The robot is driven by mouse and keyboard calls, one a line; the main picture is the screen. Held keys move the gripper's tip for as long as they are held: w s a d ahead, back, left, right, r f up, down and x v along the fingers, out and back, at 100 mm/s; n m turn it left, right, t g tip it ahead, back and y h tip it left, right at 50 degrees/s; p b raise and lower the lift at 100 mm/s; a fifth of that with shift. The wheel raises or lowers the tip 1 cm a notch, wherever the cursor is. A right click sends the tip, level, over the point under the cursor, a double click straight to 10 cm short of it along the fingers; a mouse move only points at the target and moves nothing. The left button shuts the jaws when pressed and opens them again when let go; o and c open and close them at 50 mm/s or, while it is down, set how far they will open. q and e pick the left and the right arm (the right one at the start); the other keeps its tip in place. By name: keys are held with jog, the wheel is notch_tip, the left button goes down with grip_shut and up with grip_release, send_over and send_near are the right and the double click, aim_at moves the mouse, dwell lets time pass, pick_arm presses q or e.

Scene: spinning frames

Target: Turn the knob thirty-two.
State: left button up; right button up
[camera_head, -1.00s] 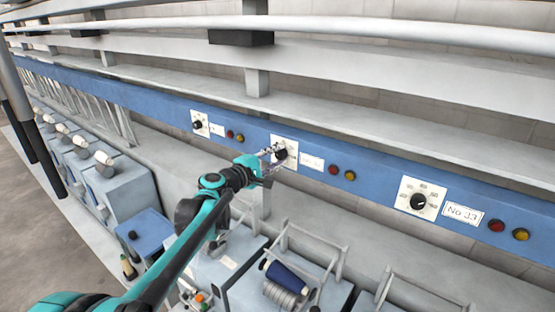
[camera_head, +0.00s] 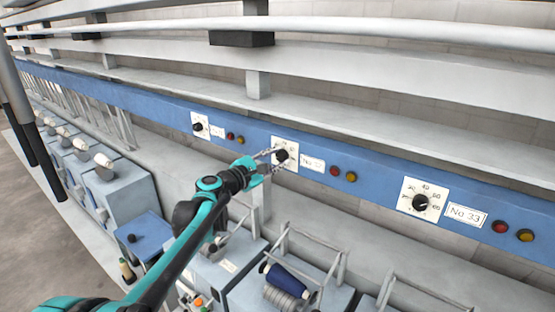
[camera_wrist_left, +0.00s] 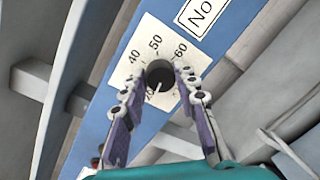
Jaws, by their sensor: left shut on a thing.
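The black knob (camera_head: 282,156) sits on a white dial plate (camera_head: 291,143) in the middle of the blue rail. The label (camera_head: 312,163) to its right is too small to read fully. My left gripper (camera_head: 273,154) reaches it from the lower left, with its fingers shut on the knob. In the left wrist view the knob (camera_wrist_left: 160,74) lies between the two fingertips (camera_wrist_left: 158,84), one on each side. Its white pointer line points down toward the lower numbers, and 40, 50 and 60 show around it. My right gripper is out of view.
A similar knob (camera_head: 421,202) marked No 33 is to the right, another (camera_head: 198,127) to the left. Red (camera_head: 334,171) and yellow (camera_head: 351,176) lamps sit beside the label. Below stand grey machine boxes with a blue thread spool (camera_head: 288,278). White rails run above.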

pick_arm(q)
jog(key=shift+f, duration=0.1)
jog(key=o, duration=1.2)
jog(key=shift+c, duration=0.2)
jog(key=shift+a, duration=0.1)
jog(key=v, duration=1.2)
